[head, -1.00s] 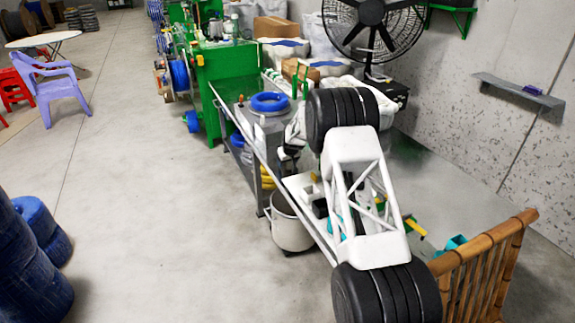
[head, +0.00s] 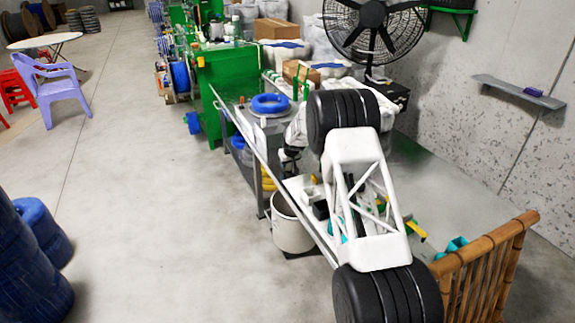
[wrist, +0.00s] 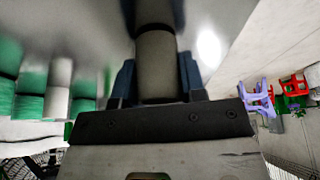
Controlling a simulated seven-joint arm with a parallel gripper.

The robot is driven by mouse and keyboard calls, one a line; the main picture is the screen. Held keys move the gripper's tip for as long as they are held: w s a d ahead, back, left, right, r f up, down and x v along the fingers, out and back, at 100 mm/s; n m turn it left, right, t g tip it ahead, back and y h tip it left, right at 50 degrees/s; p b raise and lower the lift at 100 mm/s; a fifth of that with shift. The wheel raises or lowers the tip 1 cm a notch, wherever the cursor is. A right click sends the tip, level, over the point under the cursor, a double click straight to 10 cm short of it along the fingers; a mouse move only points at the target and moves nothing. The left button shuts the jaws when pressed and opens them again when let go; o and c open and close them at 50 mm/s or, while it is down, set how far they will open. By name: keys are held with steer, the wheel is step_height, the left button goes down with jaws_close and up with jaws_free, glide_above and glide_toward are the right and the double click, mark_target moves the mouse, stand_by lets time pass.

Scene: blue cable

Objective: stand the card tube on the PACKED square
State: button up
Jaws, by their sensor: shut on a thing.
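My gripper (wrist: 157,82) is shut on the card tube (wrist: 156,66), a grey-brown cylinder between two dark blue fingers in the wrist view. A darker band continues beyond the tube's far end on the shiny grey surface and looks like its reflection. I cannot tell whether the tube touches that surface. In the head view my gripper (head: 290,163) is small and dark over the bench, partly behind my own arm, and the tube cannot be made out there. I cannot make out the PACKED square in either view.
A blue cable coil (head: 269,104) lies on the metal bench beyond my gripper. A green machine (head: 228,75) stands farther back. A white bucket (head: 291,222) is on the floor by the bench. A black fan (head: 373,25) stands behind. White bags and boxes crowd the bench's far side.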

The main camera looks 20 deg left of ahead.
steer(key=shift+r, duration=1.65)
steer(key=s+d, duration=0.2)
steer(key=s, duration=0.2)
steer(key=s+d+r, duration=0.1)
steer(key=s+d, duration=0.2)
steer(key=s, duration=0.2)
steer(key=s+d, duration=0.2)
steer(key=s, duration=0.3)
steer(key=shift+d+r, duration=0.2)
steer(key=shift+d, duration=0.2)
steer(key=d+r+m, duration=0.2)
steer(key=d+r, duration=0.1)
steer(key=d, duration=0.6)
steer(key=d+r+m+t+h, duration=0.1)
steer(key=d+r+m, duration=0.1)
steer(key=d, duration=0.8)
steer(key=shift+d+r+m, duration=0.3)
steer(key=shift+r, duration=0.15)
steer(key=shift+w, duration=0.1)
steer(key=shift+h, duration=0.3)
steer(key=shift+f, duration=3.15)
steer(key=shift+f, duration=0.15)
